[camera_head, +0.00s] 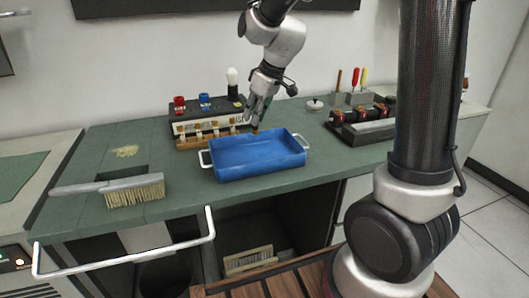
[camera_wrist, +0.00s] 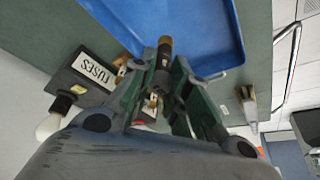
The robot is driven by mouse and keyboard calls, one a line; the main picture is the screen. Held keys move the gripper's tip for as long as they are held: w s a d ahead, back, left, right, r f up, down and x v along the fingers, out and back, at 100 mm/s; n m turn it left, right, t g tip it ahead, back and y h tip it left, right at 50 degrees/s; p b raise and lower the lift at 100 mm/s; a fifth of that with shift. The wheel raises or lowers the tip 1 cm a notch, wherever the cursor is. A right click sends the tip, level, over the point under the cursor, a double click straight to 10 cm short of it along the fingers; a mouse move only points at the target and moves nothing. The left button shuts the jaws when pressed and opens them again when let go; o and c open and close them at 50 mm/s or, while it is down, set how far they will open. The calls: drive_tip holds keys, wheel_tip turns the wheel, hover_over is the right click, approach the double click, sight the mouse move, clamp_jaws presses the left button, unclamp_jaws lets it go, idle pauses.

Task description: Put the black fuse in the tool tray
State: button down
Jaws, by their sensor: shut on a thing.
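My gripper (camera_head: 259,112) is shut on the black fuse (camera_wrist: 163,62), a dark cylinder with a brassy end pointing out past the fingertips. The wrist view shows the fingers (camera_wrist: 164,75) on both sides of it. In the head view only the small yellowish tip of the fuse (camera_head: 255,130) shows below my gripper. The tool tray (camera_head: 262,166) is a shallow blue tray with white side handles, standing on the green bench. My gripper is at the tray's back edge, above it. In the wrist view the fuse's end overlaps the tray's rim (camera_wrist: 205,72).
A brush (camera_head: 135,190) lies left. A dark-and-grey fixture (camera_head: 365,130) stands right. The tray looks empty.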

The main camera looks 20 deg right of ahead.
wheel_tip(320, 180, down, 9)
drive_tip(key=shift+w+r, duration=0.1)
idle(0.3)
drive_tip(key=c, duration=1.4)
unclamp_jaws()
drive_tip(key=shift+o, duration=0.2)
drive_tip(key=shift+a, duration=0.1)
drive_tip(key=shift+r, duration=0.35)
drive_tip(key=v, duration=1)
drive_tip(key=s+d+r+m+h, duration=0.1)
drive_tip(key=s+d+r+m, duration=0.15)
drive_tip(key=s, duration=0.25)
drive_tip(key=s+d+r+m, duration=0.1)
drive_tip(key=s+d+r, duration=0.3)
drive_tip(key=s, duration=0.1)
drive_tip(key=s+d+m+h, duration=0.1)
drive_tip(key=s+d+m, duration=0.3)
drive_tip(key=s, duration=1)
drive_tip(key=shift+s+d+t+h, duration=0.2)
drive_tip(key=shift+d+t+h, duration=0.15)
drive_tip(key=shift+d, duration=0.8)
